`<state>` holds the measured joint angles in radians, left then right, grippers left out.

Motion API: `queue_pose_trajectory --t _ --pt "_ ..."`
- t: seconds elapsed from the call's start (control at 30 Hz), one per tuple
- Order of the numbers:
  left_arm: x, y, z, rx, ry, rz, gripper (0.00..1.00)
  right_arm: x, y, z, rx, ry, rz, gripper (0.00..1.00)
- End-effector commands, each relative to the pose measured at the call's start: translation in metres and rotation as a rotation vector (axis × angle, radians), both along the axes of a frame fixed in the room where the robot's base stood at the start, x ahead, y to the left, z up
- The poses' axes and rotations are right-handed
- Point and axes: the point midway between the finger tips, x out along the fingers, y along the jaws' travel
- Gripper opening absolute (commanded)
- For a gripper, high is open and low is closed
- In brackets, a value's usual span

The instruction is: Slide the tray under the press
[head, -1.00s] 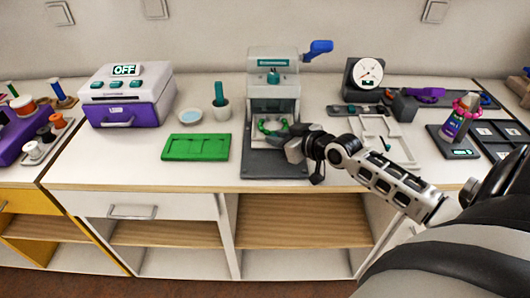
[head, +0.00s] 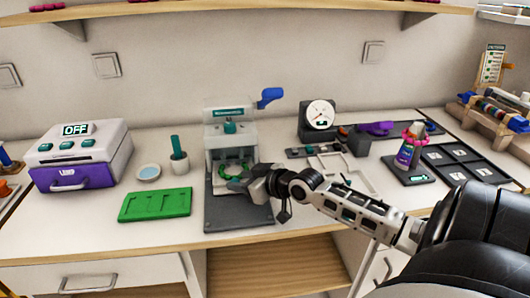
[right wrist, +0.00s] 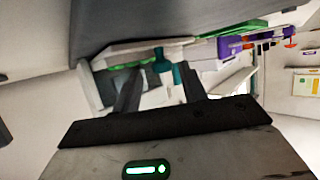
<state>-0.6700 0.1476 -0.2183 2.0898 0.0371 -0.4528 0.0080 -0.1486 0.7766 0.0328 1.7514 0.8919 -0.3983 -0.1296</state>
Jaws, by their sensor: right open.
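The press (head: 231,143) is a pale stand with a teal plunger, a blue lever at upper right and a dark grey base (head: 238,216). A green bead ring (head: 231,172) lies in its opening, seemingly on a pale tray that is mostly hidden, so its edges cannot be made out. My right gripper (head: 240,185) is at the front of the opening, low over the base, just beside the ring. In the right wrist view, its two fingers (right wrist: 158,82) are apart, with pale press parts and the teal plunger beyond them. Whether they touch the tray is unclear. My left gripper is out of view.
A white frame (head: 345,172), a dial gauge (head: 318,118) and a bottle on a scale (head: 408,152) stand to the right. The bench front left is clear.

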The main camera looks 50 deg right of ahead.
Motion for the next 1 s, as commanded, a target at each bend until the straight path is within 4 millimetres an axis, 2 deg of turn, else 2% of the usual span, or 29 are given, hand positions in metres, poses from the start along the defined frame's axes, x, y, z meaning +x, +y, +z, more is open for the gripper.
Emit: queue_pose_trajectory --t 0.6,0.8,1.0 --pt "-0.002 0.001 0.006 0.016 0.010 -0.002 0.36 -0.100 -0.015 0.041 -0.001 0.006 0.001 0.42" --pt "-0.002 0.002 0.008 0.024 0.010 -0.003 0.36 -0.123 -0.019 0.051 -0.002 0.004 0.002 0.42" --pt "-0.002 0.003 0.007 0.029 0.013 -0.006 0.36 -0.134 -0.020 0.057 -0.002 0.001 0.002 0.42"
